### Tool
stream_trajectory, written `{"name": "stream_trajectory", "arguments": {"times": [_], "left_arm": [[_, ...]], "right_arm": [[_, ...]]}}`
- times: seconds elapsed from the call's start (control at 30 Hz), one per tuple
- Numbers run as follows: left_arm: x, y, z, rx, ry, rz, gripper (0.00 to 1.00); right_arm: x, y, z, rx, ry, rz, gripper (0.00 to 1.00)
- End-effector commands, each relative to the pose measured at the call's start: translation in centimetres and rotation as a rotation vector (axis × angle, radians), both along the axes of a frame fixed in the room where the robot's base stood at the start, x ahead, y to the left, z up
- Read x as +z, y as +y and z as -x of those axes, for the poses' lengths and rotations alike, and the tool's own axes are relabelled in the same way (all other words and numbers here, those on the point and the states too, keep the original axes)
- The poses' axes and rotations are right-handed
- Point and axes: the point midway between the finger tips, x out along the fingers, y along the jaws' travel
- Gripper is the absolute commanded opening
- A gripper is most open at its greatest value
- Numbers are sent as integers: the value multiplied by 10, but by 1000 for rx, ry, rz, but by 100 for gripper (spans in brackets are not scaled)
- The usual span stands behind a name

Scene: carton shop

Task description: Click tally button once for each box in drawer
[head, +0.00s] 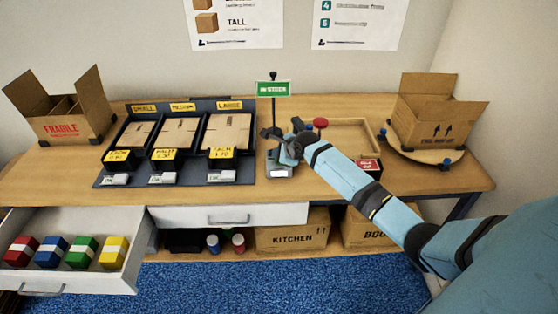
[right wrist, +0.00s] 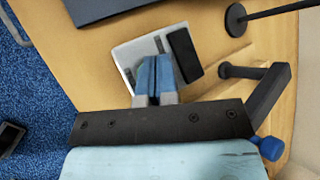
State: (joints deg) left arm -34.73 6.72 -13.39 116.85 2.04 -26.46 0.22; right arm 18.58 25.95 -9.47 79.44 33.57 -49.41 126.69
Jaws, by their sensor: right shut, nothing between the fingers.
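The open white drawer (head: 133,262) at the lower left holds a red box (head: 22,251), a blue box (head: 52,252), a green box (head: 83,252) and a yellow box (head: 114,253) in a row, each with a pale band. The tally device (head: 281,172) sits on the table below the green sign. The right wrist view shows its pale body (right wrist: 128,52) and a dark panel (right wrist: 184,54). My right gripper (head: 281,160) is shut and empty over the device; its blue fingertips (right wrist: 156,68) cover part of it. Contact and the button are unclear. My left gripper is out of view.
A dark rack (head: 248,180) with flat cartons stands left of the device. The "IN STOCK" sign (head: 273,89) rises behind it. A wooden tray (head: 350,123) and an open carton (head: 435,113) are to the right; a FRAGILE carton (head: 62,128) is far left.

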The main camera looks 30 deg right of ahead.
Motion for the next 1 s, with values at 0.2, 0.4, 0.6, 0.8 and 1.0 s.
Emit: {"name": "stream_trajectory", "arguments": {"times": [0.2,0.4,0.6,0.8,1.0], "left_arm": [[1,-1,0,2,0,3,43],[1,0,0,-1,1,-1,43],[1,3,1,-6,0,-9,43],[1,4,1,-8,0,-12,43],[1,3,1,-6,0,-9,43]], "right_arm": [[-2,0,0,-1,0,-1,0],[-4,0,0,0,0,0,0],[-7,0,0,0,0,0,0],[-10,0,0,0,1,0,0],[-11,0,0,0,1,0,0]]}}
